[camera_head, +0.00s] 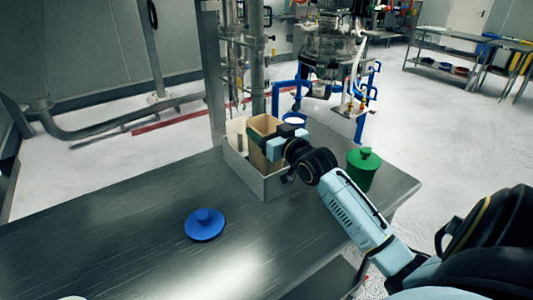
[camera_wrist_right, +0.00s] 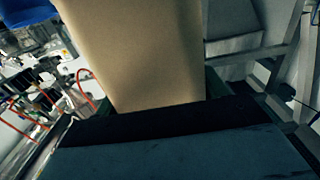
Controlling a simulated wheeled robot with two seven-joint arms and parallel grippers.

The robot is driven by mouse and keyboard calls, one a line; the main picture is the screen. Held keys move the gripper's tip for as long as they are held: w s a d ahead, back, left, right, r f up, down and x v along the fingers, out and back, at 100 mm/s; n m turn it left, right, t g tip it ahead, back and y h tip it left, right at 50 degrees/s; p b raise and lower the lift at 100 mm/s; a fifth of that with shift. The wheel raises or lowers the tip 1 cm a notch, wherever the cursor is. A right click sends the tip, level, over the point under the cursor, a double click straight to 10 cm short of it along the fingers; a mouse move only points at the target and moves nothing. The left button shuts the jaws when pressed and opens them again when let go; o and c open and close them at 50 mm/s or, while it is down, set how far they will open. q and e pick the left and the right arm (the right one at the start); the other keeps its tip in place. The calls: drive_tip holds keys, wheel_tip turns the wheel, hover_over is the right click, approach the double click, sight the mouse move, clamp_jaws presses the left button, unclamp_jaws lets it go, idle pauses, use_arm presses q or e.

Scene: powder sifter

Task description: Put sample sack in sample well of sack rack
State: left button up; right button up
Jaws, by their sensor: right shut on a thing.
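The sample sack (camera_head: 263,128) is a tan, open-topped paper sack in the head view. It stands upright at the sack rack (camera_head: 271,185), a pale grey box on the table, with its lower part hidden by the rack's wall. My right gripper (camera_head: 275,146) is shut on the sack's near right side. In the right wrist view the sack (camera_wrist_right: 145,55) fills the middle, above the dark edge of my gripper. I cannot tell whether the sack's bottom touches the rack's floor. My left gripper is not in view.
A blue lid with a knob (camera_head: 205,224) lies on the metal table (camera_head: 130,235). A green lidded container (camera_head: 363,169) stands right of my right gripper. A white item (camera_head: 236,133) stands in the rack's left part. Metal posts and machinery rise behind.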

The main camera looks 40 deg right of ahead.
drive_tip(key=shift+f, duration=1.5)
wheel_tip(320, 180, down, 2)
drive_tip(key=shift+f+b, duration=0.25)
drive_tip(key=shift+b, duration=0.1)
drive_tip(key=shift+f, duration=0.5)
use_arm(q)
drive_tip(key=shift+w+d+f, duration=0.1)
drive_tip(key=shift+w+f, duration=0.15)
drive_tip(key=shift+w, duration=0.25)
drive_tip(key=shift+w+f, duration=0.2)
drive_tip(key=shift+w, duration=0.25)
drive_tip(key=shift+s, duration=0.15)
use_arm(e)
drive_tip(key=o, duration=1.5)
drive_tip(key=shift+o, duration=0.2)
drive_tip(key=shift+r, duration=0.1)
